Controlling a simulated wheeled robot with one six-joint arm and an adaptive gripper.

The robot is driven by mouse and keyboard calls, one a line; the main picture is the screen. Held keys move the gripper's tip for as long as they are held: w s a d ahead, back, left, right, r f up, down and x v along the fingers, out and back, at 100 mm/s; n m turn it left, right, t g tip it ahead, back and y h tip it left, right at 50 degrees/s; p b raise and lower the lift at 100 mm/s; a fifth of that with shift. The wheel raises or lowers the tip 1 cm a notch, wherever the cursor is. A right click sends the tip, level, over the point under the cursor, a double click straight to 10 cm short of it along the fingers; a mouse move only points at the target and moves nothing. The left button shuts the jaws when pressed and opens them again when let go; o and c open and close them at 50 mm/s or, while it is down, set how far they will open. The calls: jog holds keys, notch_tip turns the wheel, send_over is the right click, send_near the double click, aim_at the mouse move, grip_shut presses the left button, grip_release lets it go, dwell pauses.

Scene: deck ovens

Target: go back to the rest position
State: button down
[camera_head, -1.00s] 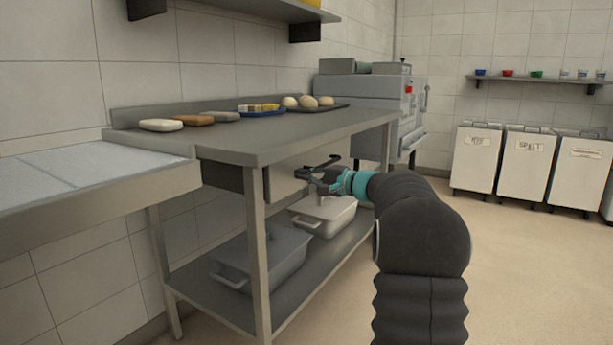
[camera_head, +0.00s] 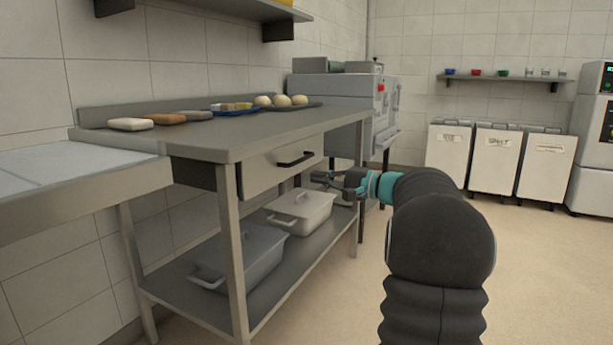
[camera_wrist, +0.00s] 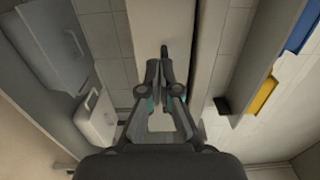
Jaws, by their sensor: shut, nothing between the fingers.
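My gripper (camera_head: 326,181) is shut and empty in the head view. It is in the open air in front of the steel table, right of and a little below the black handle (camera_head: 296,159) of the table's drawer (camera_head: 270,174). The drawer looks shut or nearly so. In the wrist view my gripper (camera_wrist: 166,72) points at the drawer front, with the dark handle (camera_wrist: 164,52) just beyond the fingertips. The fingers look apart from the handle in the head view.
The table (camera_head: 217,146) bears a tray of dough balls (camera_head: 317,105) and several loaf-like items. Lidded bins (camera_head: 302,212) stand on its lower shelf (camera_head: 284,275). White bins (camera_head: 493,162) line the back wall. The floor (camera_head: 544,262) on the right is clear.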

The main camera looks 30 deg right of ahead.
jog(key=s+f+m+g+h, duration=0.2)
jog(key=s+f+g+h, duration=0.15)
jog(key=f, duration=0.85)
jog(key=s+a+f+n+g+h+p, duration=0.1)
jog(key=s+a+f+n+g+p, duration=0.1)
jog(key=s+a+f+g, duration=0.5)
jog(key=s+a+r+n+g+h+p, duration=0.1)
jog(key=s+a+n+h+p, duration=0.15)
jog(key=s+a, duration=0.5)
jog(key=s+a+r+n+h+p, duration=0.1)
jog(key=s+a+r+n+h, duration=0.2)
jog(key=s, duration=0.7)
jog(key=s+a+r+n+t+p, duration=0.2)
jog(key=s+a+r+n+p, duration=0.2)
jog(key=s+a, duration=0.3)
jog(key=shift+a+r+n, duration=0.55)
jog(key=shift+a+n, duration=0.3)
jog(key=shift+a, duration=0.1)
